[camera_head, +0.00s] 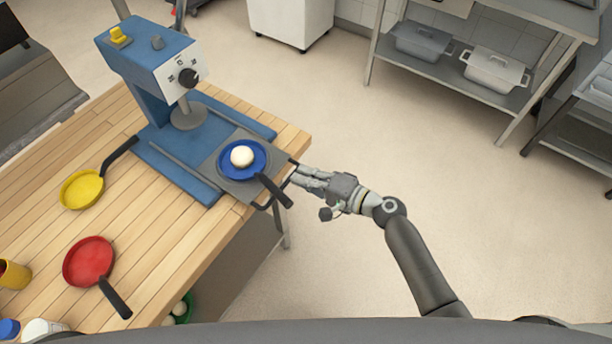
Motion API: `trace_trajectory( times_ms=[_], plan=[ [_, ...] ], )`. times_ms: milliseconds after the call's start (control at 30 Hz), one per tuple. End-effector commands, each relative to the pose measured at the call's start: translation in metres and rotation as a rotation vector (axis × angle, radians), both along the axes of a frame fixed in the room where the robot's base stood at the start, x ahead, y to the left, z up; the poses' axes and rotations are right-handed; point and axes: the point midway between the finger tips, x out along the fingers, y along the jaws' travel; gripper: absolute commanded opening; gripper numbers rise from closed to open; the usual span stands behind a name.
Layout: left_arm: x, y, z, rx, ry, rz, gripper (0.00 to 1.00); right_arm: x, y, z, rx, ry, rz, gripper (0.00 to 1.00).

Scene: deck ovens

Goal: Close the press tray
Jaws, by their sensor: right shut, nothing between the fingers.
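The blue press (163,62) stands at the far end of the wooden table, with a white dial panel and a round grey press head. Its grey tray (238,189) is slid out toward the table's right edge. A blue pan (228,158) with a dough ball (242,156) in it sits on the tray, its dark handle pointing down and right. My right gripper (297,178) is shut and empty at the tray's right edge, by the dark tray handle; whether it touches is unclear. My left gripper is not in view.
A yellow pan (82,190) and a red pan (89,261) lie on the wooden table (180,240). A yellow cup (14,274) stands at the left edge. The floor right of the table is clear up to a metal shelf (480,85).

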Motion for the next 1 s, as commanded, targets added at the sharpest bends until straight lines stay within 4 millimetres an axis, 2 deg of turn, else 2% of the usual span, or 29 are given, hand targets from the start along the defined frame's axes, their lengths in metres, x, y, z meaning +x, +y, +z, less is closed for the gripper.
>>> trace_trajectory(
  times_ms=[200,400,1000],
  plan=[
    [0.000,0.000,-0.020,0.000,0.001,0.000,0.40,0.030,0.040,-0.002,0.005,-0.005,0.001,0.00],
    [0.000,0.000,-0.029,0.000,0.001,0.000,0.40,0.048,0.065,-0.001,0.003,-0.003,0.000,0.00],
    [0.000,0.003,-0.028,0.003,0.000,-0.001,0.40,0.049,0.069,0.003,0.002,-0.001,0.000,0.00]
  ],
)
